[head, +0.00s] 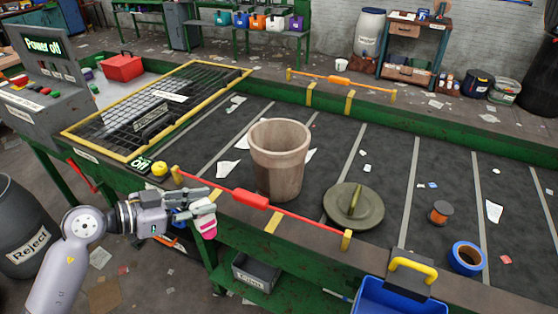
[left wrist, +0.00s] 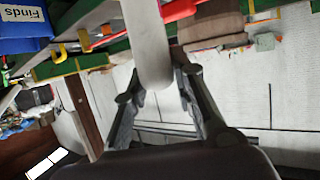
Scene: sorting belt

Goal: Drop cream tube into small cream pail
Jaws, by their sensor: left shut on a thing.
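My left gripper (head: 196,207) is in front of the belt's near edge, left of the red bar. It is shut on a pale cream tube (head: 205,224) with a pink end pointing down. In the left wrist view the tube (left wrist: 150,45) is a smooth pale cylinder between the fingers (left wrist: 160,88); part of it is hidden by them. A pale brownish, open-topped pail (head: 279,165) stands upright on the dark belt, right of and beyond my gripper. The tube is apart from it. My right gripper is not in view.
A red bar (head: 255,200) on yellow posts runs along the near edge. An olive lid (head: 353,206), a blue tape roll (head: 467,258) and a spool (head: 440,212) lie on the belt. A blue bin (head: 395,297) hangs at front right. A small white pail (head: 341,65) stands far back.

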